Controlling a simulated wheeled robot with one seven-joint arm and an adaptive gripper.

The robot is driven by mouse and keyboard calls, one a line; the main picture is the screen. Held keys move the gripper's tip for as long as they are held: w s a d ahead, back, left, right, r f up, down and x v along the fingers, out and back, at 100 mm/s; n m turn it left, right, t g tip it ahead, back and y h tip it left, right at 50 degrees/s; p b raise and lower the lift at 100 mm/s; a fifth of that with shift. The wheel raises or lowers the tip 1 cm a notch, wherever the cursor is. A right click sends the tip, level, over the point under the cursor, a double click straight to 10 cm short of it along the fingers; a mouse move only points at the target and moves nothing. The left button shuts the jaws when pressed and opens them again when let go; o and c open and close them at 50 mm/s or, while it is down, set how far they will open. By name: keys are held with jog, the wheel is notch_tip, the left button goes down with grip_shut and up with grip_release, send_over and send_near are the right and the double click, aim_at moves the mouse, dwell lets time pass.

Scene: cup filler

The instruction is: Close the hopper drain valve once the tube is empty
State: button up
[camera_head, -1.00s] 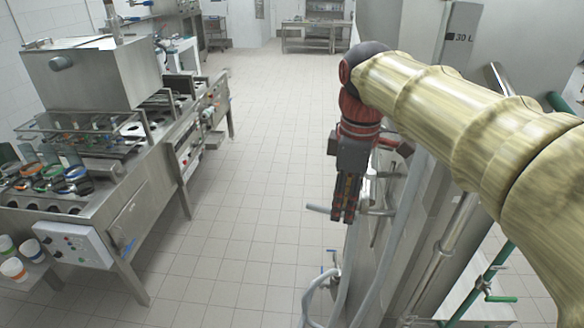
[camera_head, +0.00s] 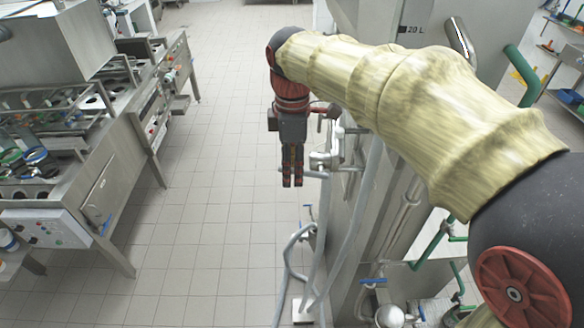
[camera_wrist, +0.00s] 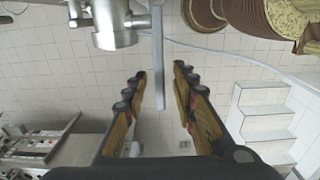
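My gripper (camera_head: 291,184) points downward beside the large steel tank on the right in the head view. A steel pipe fitting (camera_head: 325,158) sits on the tank's side, just right of the fingers; a steel fitting also shows at the top of the wrist view (camera_wrist: 116,28). A grey bar (camera_wrist: 158,55) runs down from the top edge, lined up between the fingertips; I see no contact. I cannot tell which fitting is the hopper drain valve, or whether a tube is empty.
Grey hoses (camera_head: 288,262) hang down beside the tank (camera_head: 385,75). A valve with a blue handle (camera_head: 372,281) is low at the right, near green pipes (camera_head: 432,246). A steel filling machine (camera_head: 108,195) with a box-shaped hopper (camera_head: 50,48) stands left. Tiled floor between is clear.

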jog(key=c, duration=0.3)
jog(key=c, duration=0.4)
grip_shut()
dwell(0.3)
